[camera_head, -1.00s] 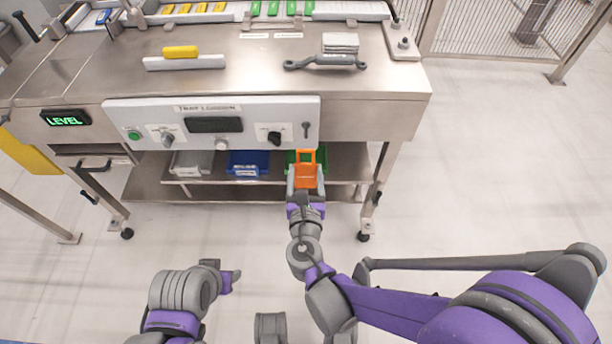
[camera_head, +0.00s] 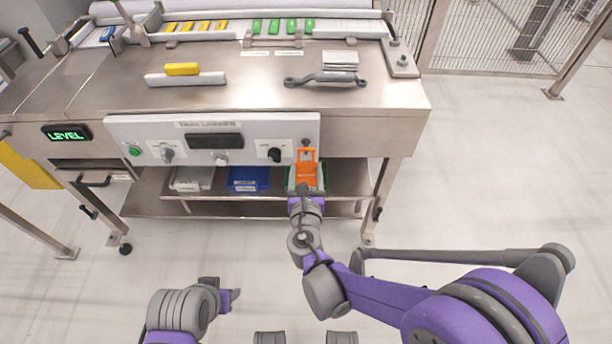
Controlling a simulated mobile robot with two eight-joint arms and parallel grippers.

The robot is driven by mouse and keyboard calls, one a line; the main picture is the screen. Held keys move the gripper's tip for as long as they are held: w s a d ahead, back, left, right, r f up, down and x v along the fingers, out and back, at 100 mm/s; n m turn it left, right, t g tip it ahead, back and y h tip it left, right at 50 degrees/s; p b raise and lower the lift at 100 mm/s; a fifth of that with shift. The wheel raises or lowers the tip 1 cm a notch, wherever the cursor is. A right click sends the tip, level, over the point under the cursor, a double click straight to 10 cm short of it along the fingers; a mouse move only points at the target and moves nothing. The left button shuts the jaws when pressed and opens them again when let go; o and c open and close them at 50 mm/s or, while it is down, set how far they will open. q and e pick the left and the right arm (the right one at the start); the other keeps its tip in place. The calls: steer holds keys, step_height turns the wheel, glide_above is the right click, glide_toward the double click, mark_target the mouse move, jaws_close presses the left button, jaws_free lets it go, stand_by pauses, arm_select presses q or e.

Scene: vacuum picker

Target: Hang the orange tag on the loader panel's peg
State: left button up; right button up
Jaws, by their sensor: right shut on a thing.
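The orange tag (camera_head: 306,169) is upright in my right gripper (camera_head: 306,186), which is shut on it. The tag has an opening near its top. The loader panel (camera_head: 118,132) is the light grey front of the bench, with a green button, knobs and a dark display. The peg (camera_head: 306,142) is at the panel's right end, and the top of the tag is right at it in the picture. I cannot tell whether the tag touches the peg. My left gripper (camera_head: 232,297) is low at the left, away from the panel; its fingers are not clear.
Below the panel, a shelf holds a white bin (camera_head: 190,179), a blue bin (camera_head: 248,179) and a green bin (camera_head: 321,178) behind the tag. A grey wrench-like tool (camera_head: 325,78) and a yellow block (camera_head: 182,69) lie on the bench top. The floor at right is clear.

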steer(key=shift+w+f, duration=0.1)
steer(key=shift+w, duration=0.75)
steer(key=shift+w+f+b, duration=0.35)
steer(key=shift+w+f, duration=0.1)
steer(key=shift+w, duration=0.15)
steer(key=o, duration=1.5)
steer(key=shift+s, duration=0.15)
